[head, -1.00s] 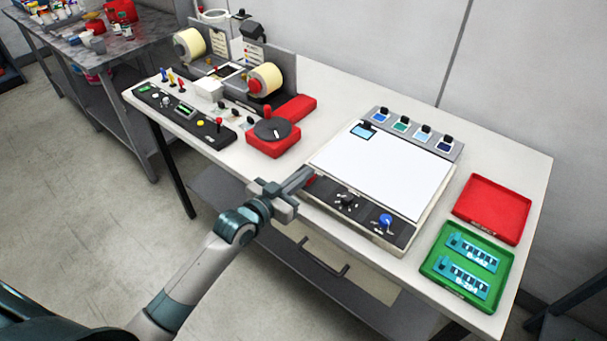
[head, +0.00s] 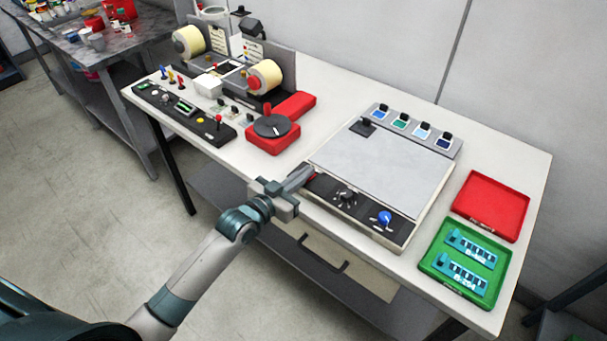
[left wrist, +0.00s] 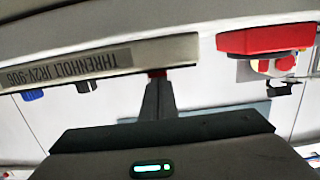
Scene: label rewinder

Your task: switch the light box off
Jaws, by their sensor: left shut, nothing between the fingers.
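The light box (head: 385,160) lies on the white bench, its panel now a dull, unlit grey. Its dark front strip (head: 358,208) carries a black knob (head: 346,196) and a blue knob (head: 384,217). A red switch (head: 309,176) sits at the strip's left end, partly hidden by my left gripper (head: 312,171). That gripper is shut and empty, with its tips at the switch. In the left wrist view the shut fingers (left wrist: 158,98) point at the box's labelled edge (left wrist: 110,64), just below a small red part (left wrist: 157,73); I cannot tell whether they touch.
Left of the box stand a red turntable base (head: 273,143) and the label rewinder with yellowish rolls (head: 264,76). Right of it are an empty red tray (head: 491,205) and a green tray (head: 425,263) holding teal strips. A drawer handle (head: 322,254) projects below the bench.

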